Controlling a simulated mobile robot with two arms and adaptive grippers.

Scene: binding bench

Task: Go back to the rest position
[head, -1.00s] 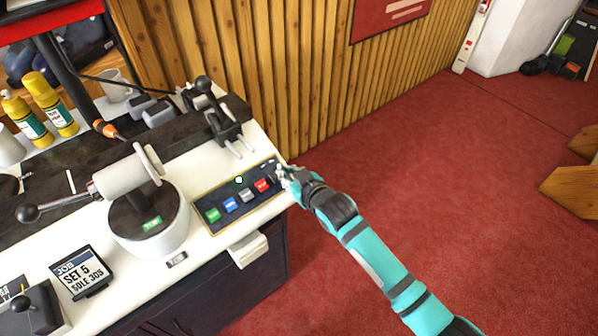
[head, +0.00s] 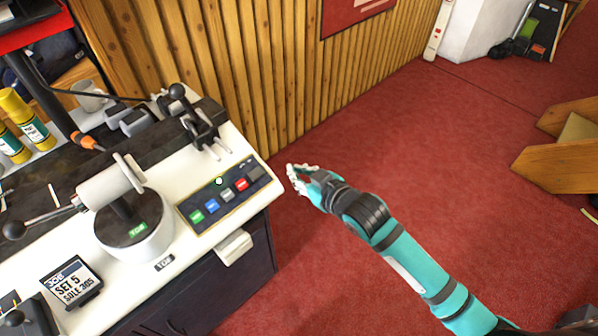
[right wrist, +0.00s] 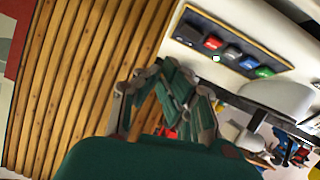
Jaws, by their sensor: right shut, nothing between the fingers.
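My right gripper (head: 297,178) is shut and empty. In the head view it hangs over the red floor, just right of the bench's end and apart from it. In the right wrist view my right gripper (right wrist: 170,100) shows its fingers drawn together, with the wood-slat wall behind. The button panel (head: 228,218) on the bench has several coloured buttons and a small lit white-green dot; the panel also shows in the right wrist view (right wrist: 262,62). My left gripper is not in view.
The white bench top (head: 115,275) carries a round press-like device (head: 138,245), a job card display (head: 72,282) and a black lever clamp (head: 203,130). Glue bottles (head: 27,120) stand at the back left. A wooden box (head: 550,165) is at the right. Open red floor lies between.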

